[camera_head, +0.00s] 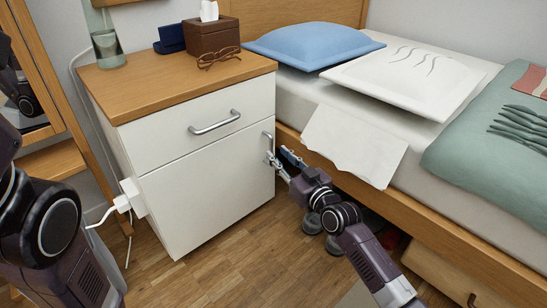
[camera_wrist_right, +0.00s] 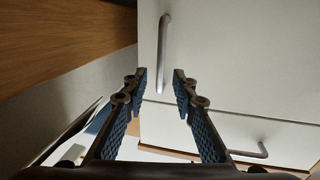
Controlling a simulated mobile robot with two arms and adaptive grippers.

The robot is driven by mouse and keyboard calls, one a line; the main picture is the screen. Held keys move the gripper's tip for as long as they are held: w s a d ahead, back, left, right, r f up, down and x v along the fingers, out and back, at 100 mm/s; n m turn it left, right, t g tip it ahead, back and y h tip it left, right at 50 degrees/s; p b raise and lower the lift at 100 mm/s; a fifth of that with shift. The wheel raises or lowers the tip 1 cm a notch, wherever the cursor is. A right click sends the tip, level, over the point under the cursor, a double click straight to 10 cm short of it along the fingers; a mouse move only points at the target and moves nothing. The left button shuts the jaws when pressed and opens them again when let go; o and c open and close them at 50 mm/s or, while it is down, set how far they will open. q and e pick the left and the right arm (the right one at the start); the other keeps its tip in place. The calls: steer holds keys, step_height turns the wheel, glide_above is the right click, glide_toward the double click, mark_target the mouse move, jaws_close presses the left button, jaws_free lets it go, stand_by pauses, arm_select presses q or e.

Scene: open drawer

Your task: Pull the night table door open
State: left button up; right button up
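The white night table (camera_head: 135,140) has a wooden top, a drawer above and a closed door (camera_head: 215,185) below. The door's upright metal handle (camera_head: 267,142) is near its right edge. My right gripper (camera_head: 283,160) is open at the handle's lower end. In the right wrist view, the handle (camera_wrist_right: 162,55) appears in the gap between the open blue-padded fingers (camera_wrist_right: 160,83) of my right gripper. I cannot tell how deep it lies between them. My left arm shows at the left edge of the head view, but its gripper is out of view.
The drawer handle (camera_head: 214,122) is above the door. The bed frame (camera_head: 400,200) stands close to the right, with a white cloth (camera_head: 355,145) hanging over its side. A white plug (camera_head: 130,197) is left of the table. Wooden floor (camera_head: 235,265) in front is clear.

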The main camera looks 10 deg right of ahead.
mark_target(272, 148)
steer(key=shift+b+x, duration=0.6)
steer(key=shift+x, duration=0.6)
steer(key=shift+w+a, duration=0.2)
steer(key=shift+w, duration=0.3)
jaws_close()
